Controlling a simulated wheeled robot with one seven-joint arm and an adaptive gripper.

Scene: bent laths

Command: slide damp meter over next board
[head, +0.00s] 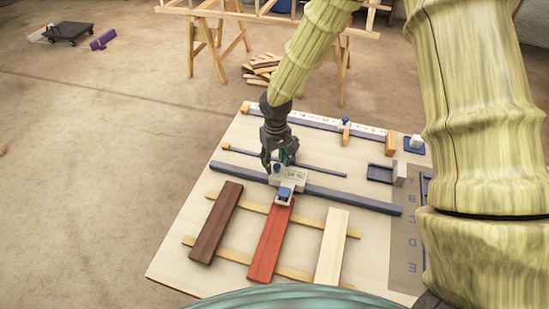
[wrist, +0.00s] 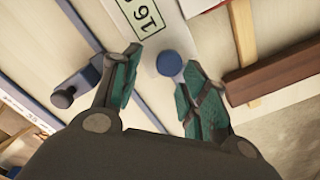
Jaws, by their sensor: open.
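The damp meter (head: 293,175) is a pale block with a small number display, sitting at the long blue rail (head: 345,199). Its lower part with a blue pad lies at the top end of the red board (head: 270,245). A dark brown board (head: 216,225) lies to the left and a cream board (head: 332,245) to the right. My gripper (head: 279,163) is open at the meter's upper left. In the wrist view, my gripper (wrist: 161,62) has a round blue knob (wrist: 169,63) between its parted fingertips. Contact with the knob cannot be told.
Two wooden battens (head: 353,233) run under the boards. A thinner blue rail (head: 330,168) lies behind, with a white scale strip (head: 300,119) farther back. A lettered grey panel (head: 408,230) and small blocks (head: 400,172) are at the right. Trestles and offcuts (head: 263,67) stand beyond.

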